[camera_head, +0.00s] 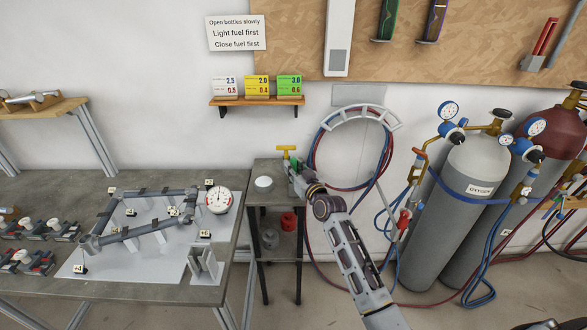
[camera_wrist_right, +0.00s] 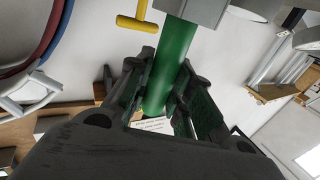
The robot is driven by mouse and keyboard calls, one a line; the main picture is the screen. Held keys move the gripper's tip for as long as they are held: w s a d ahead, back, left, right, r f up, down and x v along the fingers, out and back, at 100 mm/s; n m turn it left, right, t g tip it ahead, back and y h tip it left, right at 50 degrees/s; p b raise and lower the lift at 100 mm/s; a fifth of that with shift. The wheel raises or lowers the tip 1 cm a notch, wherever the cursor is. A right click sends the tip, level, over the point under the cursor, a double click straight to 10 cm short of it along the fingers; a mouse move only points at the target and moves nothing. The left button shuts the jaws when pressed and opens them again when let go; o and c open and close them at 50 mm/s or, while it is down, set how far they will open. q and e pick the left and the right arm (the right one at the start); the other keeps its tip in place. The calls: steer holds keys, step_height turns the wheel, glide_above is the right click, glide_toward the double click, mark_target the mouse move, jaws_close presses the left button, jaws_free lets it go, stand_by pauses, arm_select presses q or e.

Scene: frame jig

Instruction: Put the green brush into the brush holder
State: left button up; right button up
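My right gripper (camera_head: 293,166) is over the small side table, beside the white cup (camera_head: 263,184). In the right wrist view its fingers (camera_wrist_right: 163,88) stand close on both sides of the thick green handle of the green brush (camera_wrist_right: 172,62) and look shut on it. A grey block (camera_wrist_right: 192,8) sits at the far end of the handle; I cannot tell whether it is part of the brush or the brush holder. A yellow T-shaped piece (camera_wrist_right: 138,23) shows beside it, and in the head view (camera_head: 286,148) just beyond the gripper. My left gripper is out of view.
The workbench (camera_head: 140,292) on the left carries a grey frame jig, clamps and a round dial (camera_head: 219,199). A hose reel (camera_head: 360,117) hangs right of the gripper, with gas cylinders (camera_head: 464,180) further right. A card shelf (camera_head: 257,101) is on the wall above.

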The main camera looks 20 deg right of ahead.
mark_target(294, 159)
steer(key=o, duration=0.4)
steer(key=shift+r+p, duration=1.45)
steer(key=shift+r, duration=1)
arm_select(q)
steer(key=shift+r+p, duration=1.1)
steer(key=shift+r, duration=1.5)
arm_select(e)
steer(key=shift+r, duration=1.3)
